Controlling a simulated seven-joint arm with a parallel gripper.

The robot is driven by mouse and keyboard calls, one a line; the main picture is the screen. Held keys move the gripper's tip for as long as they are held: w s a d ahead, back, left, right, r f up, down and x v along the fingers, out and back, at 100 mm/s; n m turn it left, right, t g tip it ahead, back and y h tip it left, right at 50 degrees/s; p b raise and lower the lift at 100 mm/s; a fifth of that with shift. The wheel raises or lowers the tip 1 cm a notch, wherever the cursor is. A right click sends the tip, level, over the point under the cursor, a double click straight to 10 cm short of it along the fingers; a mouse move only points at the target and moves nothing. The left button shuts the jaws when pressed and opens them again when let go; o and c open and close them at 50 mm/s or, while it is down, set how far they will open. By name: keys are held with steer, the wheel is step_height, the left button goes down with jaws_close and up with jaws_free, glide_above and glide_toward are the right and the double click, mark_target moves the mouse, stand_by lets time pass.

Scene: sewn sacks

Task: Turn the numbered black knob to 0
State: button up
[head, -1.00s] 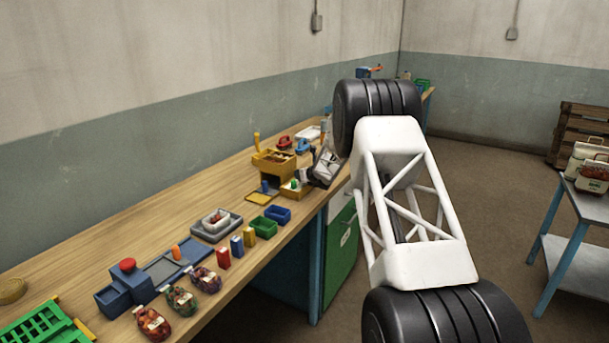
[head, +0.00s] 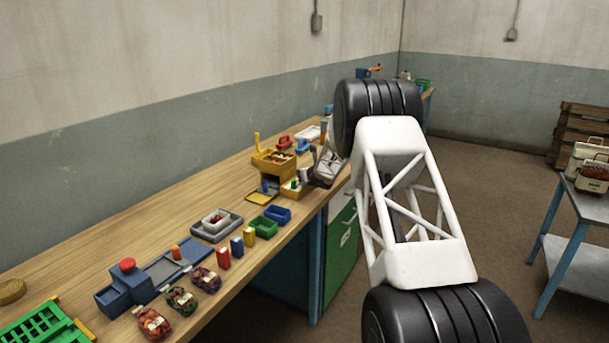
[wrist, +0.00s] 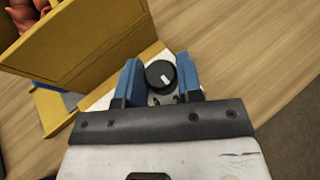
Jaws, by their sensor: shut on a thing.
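The black knob (wrist: 158,73) shows in the wrist view, round, with a short white mark on its top. It sits on a pale base, mostly hidden by the fingers. My gripper (wrist: 160,76) has its two blue fingers on either side of the knob and is shut on it. No numbers around the knob are readable. In the head view my gripper's grey body is at the bench's right front edge, partly behind my arm, and the knob itself cannot be made out there.
A yellow box (wrist: 85,45) with reddish things inside stands close to my left finger; it also shows in the head view (head: 276,164). Blue (head: 279,214) and green (head: 262,225) bins sit nearby on the wooden bench (head: 130,232). Bare wood lies right of the fingers.

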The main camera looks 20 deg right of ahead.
steer(key=shift+d+n+y, duration=0.15)
steer(key=shift+n+y, duration=0.45)
steer(key=shift+y, duration=0.1)
steer(key=shift+w+d+f+n+g+y, duration=0.1)
steer(key=shift+n+g+y, duration=0.7)
steer(key=shift+n+y, duration=0.55)
steer(key=n+g+y, duration=0.4)
steer(key=n+g, duration=0.1)
steer(key=n, duration=0.1)
steer(key=shift+w+y, duration=0.15)
steer(key=shift+y, duration=0.2)
steer(key=n+g, duration=0.2)
steer(key=g, duration=0.1)
steer(key=n+g+y, duration=0.1)
steer(key=n+g, duration=0.2)
steer(key=shift+w+y, duration=0.2)
steer(key=shift+y, duration=0.1)
steer(key=shift+w+n+g+h, duration=0.1)
steer(key=shift+n+g+h, duration=0.3)
steer(key=shift+n+g, duration=2.2)
steer(key=shift+g, duration=0.3)
steer(key=o, duration=0.9)
steer(key=shift+r, duration=0.2)
